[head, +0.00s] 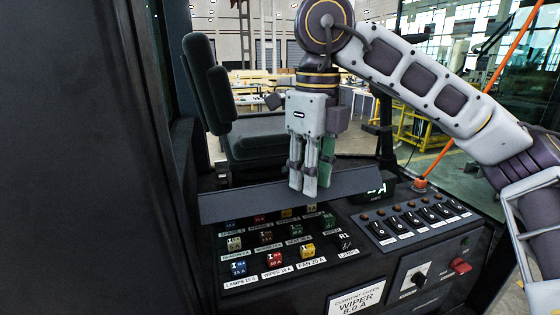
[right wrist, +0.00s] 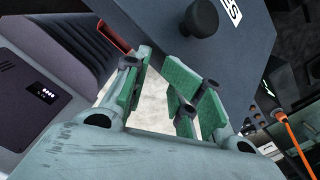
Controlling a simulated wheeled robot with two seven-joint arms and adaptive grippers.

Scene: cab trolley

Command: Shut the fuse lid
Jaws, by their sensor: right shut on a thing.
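The fuse lid (head: 245,205) is a dark grey panel. It stands raised and tilted over the back of the fuse box, and the rows of coloured fuses (head: 266,240) in front of it are uncovered. My right gripper (head: 313,192) points down at the lid's right half and is shut on it, though the contact is partly hidden. In the right wrist view the lid (right wrist: 160,28) lies across the green-padded fingertips (right wrist: 158,68), with a black knob (right wrist: 202,17) and part of a white label on its face. My left gripper is not in view.
A row of black rocker switches (head: 412,222) is right of the fuses. A rotary knob (head: 419,278), a red button (head: 460,266) and a white current-check card (head: 356,300) are on the console's front. A seat (head: 255,135) stands behind. A dark cab pillar fills the left.

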